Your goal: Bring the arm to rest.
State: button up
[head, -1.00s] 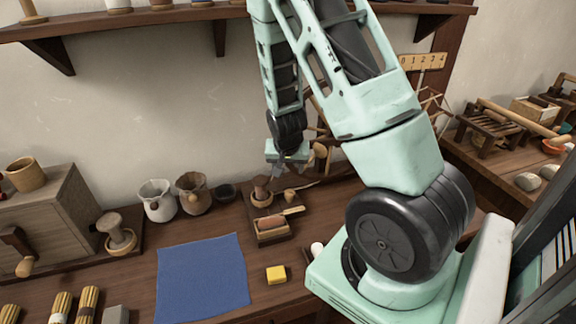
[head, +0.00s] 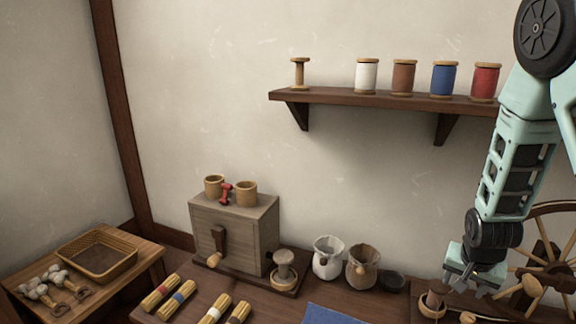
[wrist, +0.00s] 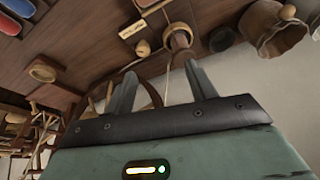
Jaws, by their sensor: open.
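My pale green arm hangs down at the right side of the head view. My gripper (head: 462,280) points down over the right part of the bench, close by a small wooden stand (head: 432,303). In the wrist view its two grey fingers (wrist: 162,85) are spread apart with nothing held between them. In the head view the fingertips are small, and whether they clear the stand is hard to tell.
A spinning wheel (head: 545,255) stands just right of my gripper. A shelf (head: 390,97) with several spools is above. A blue cloth (head: 330,316) lies in front.

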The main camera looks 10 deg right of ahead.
jog(key=s+a+r+n+y, duration=0.1)
jog(key=a+r+n+y, duration=0.2)
jog(key=a, duration=0.7)
jog(key=s+a+r+n, duration=0.2)
jog(key=a+r+n, duration=0.2)
jog(key=a, duration=0.7)
jog(key=s+a+r+n+g, duration=0.1)
jog(key=s+a+r+n, duration=0.2)
jog(key=s+a+n, duration=0.2)
jog(key=s+a+r+n+g, duration=0.2)
jog(key=s+a+r+n, duration=0.2)
jog(key=s+a, duration=0.4)
jog(key=s+n, duration=0.1)
jog(key=s, duration=0.3)
jog(key=shift+r, duration=0.1)
